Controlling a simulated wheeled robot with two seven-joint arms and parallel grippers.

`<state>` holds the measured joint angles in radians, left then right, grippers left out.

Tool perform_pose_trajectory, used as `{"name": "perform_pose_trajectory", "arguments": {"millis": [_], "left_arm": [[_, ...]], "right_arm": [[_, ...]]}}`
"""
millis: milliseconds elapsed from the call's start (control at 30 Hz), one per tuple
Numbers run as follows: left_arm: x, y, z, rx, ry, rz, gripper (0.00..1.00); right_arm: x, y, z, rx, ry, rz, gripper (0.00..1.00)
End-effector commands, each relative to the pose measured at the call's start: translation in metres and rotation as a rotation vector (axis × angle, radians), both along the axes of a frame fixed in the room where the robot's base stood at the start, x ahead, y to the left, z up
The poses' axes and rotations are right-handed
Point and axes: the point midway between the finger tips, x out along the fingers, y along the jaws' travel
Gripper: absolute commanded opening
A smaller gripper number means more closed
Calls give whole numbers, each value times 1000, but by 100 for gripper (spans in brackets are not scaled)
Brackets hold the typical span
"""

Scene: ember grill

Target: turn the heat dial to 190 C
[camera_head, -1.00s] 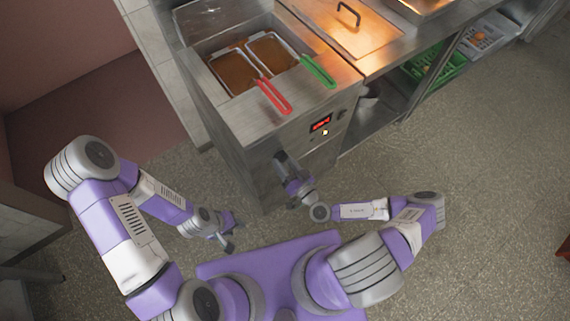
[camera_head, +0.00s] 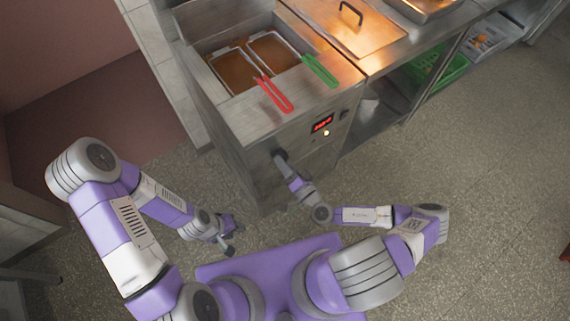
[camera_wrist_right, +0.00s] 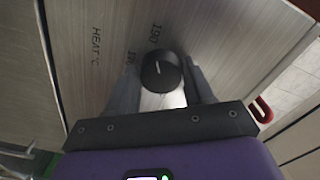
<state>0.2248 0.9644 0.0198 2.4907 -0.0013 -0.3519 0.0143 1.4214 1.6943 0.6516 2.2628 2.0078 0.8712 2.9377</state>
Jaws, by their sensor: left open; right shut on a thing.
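The heat dial is a round black knob (camera_wrist_right: 162,72) with a short white pointer mark, on the brushed metal front panel, seen in the right wrist view. A printed "190" (camera_wrist_right: 155,33) sits just above the dial, and another number left of it is partly hidden. "HEAT °C" (camera_wrist_right: 95,43) is printed further left. My right gripper (camera_head: 279,156) is at the fryer's front, its fingers on either side of the dial and shut on it. In the head view the gripper hides the dial. My left gripper (camera_head: 234,241) is open and empty, low in front of the fryer.
The fryer (camera_head: 245,125) has two baskets of brown oil with a red handle (camera_head: 273,94) and a green handle (camera_head: 319,71) over its front. The floor to the right is clear.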

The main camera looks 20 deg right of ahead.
Motion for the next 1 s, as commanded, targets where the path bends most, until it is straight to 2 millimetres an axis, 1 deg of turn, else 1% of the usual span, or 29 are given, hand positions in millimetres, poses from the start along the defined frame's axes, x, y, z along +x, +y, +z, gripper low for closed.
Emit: {"name": "perform_pose_trajectory", "arguments": {"millis": [367, 400, 467, 500, 533, 867, 1000], "left_arm": [[0, 0, 0, 0, 0, 0, 43], [0, 0, 0, 0, 0, 0, 43], [0, 0, 0, 0, 0, 0, 43], [0, 0, 0, 0, 0, 0, 43], [0, 0, 0, 0, 0, 0, 43], [0, 0, 0, 0, 0, 0, 43], [0, 0, -2, 0, 0, 0, 43]], "right_arm": [[0, 0, 1, 8, 0, -1, 21], [0, 0, 1, 7, -1, -1, 58], [0, 0, 1, 7, -1, -1, 67], [0, 0, 1, 7, -1, -1, 73], [0, 0, 1, 6, 0, -1, 75], [-1, 0, 0, 4, 1, 1, 75], [-4, -1, 0, 3, 2, 8, 75]]}}
